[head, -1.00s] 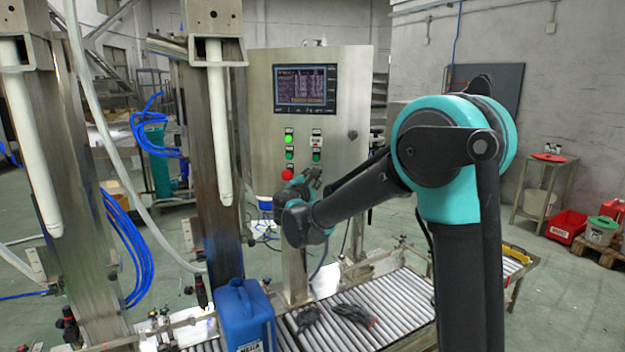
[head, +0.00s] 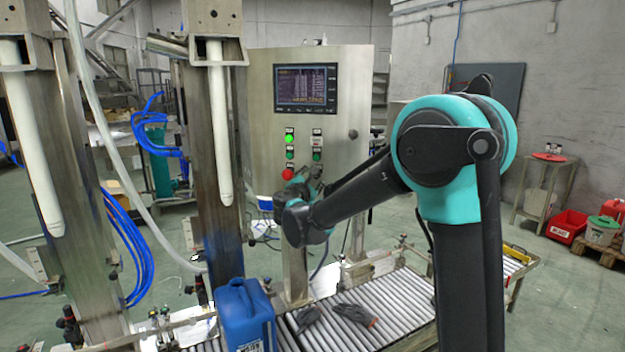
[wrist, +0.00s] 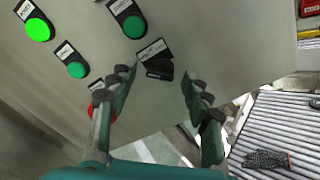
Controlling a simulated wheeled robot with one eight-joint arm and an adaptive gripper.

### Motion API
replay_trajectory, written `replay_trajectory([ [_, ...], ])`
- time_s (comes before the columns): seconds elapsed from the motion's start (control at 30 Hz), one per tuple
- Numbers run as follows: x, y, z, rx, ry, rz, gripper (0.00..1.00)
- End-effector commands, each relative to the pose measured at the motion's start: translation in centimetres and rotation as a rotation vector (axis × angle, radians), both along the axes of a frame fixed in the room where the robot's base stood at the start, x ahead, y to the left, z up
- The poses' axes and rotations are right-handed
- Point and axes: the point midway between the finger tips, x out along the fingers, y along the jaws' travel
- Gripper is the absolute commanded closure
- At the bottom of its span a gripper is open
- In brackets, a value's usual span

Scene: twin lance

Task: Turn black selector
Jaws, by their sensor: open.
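The black selector (wrist: 160,68) is on the steel cabinet face, below a white-lettered label plate. In the wrist view it shows between and just beyond my open fingers. My gripper (wrist: 160,85) has its two fingers apart, one on each side of the selector in the picture. I cannot tell whether either finger touches it. In the head view my gripper (head: 310,178) is at the lower part of the control cabinet (head: 345,160), and the selector is hidden behind it.
A lit green button (wrist: 38,30) and two darker green buttons (wrist: 77,70) (wrist: 134,27) sit near the selector. A red button (wrist: 103,108) is partly behind the left finger. A roller conveyor (head: 385,300) with a blue canister (head: 245,315) and dark gloves (head: 352,314) lies below.

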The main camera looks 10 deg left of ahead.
Motion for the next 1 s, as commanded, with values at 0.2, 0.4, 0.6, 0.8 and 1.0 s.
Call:
replay_trajectory([
  [0.2, -0.6, 0.1, 0.0, 0.0, -0.001, 0.001, 0.51],
  [0.4, -3.8, 0.7, 0.0, 0.0, -0.001, 0.004, 0.51],
  [0.6, -7.9, 1.3, 0.0, 0.0, -0.001, 0.004, 0.51],
  [0.8, -10.8, 1.8, 0.0, 0.0, 0.0, 0.003, 0.51],
  [1.0, -11.8, 1.9, 0.0, 0.0, 0.0, 0.0, 0.51],
])
